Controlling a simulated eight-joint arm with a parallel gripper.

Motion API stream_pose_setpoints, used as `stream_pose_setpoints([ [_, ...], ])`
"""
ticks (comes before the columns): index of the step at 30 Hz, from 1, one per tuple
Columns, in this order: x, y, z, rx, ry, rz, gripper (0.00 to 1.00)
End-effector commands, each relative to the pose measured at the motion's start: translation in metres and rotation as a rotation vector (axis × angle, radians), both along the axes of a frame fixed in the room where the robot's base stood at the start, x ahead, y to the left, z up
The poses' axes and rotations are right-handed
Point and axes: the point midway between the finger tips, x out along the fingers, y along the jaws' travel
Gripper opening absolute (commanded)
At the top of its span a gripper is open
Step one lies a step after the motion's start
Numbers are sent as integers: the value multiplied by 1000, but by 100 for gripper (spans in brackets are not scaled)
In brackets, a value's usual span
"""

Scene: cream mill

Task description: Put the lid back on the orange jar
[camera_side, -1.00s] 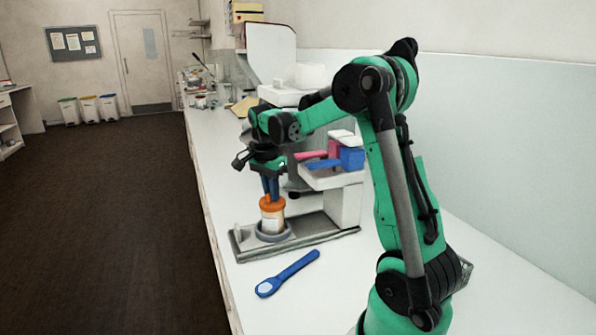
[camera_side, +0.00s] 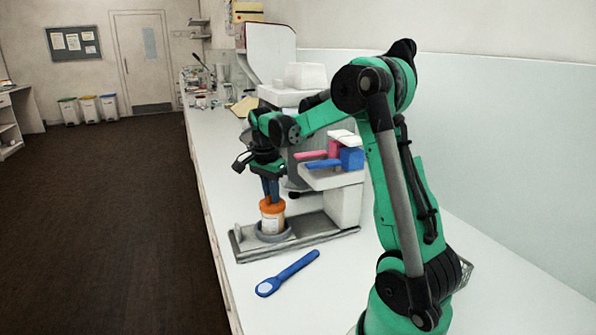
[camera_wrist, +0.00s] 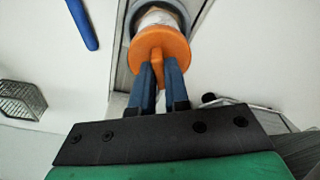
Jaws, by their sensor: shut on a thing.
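The orange lid (camera_side: 272,206) is at the top of the jar (camera_side: 272,222), which has a pale label. The jar stands upright in a grey ring (camera_side: 262,237) on the mill's base. My gripper (camera_side: 271,198) points down with its blue fingers shut on the lid's raised grip. In the wrist view the lid (camera_wrist: 161,47) covers most of the jar, and the fingers (camera_wrist: 158,72) pinch its central tab. The lid looks seated or very nearly so; I cannot tell whether it is fully down.
A blue scoop (camera_side: 287,273) with white contents lies on the counter in front of the mill. A wire basket (camera_wrist: 21,97) shows in the wrist view.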

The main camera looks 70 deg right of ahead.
Motion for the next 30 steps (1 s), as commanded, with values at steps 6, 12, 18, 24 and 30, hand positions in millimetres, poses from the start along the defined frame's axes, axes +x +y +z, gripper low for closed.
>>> stream_pose_setpoints([
  [6, 0, 0, -2, 0, 0, 0, 0],
  [12, 0, 0, -2, 0, 0, 0, 0],
  [18, 0, 0, -2, 0, 0, 0, 48],
  [24, 0, 0, -2, 0, 0, 0, 51],
  [30, 0, 0, -2, 0, 0, 0, 80],
])
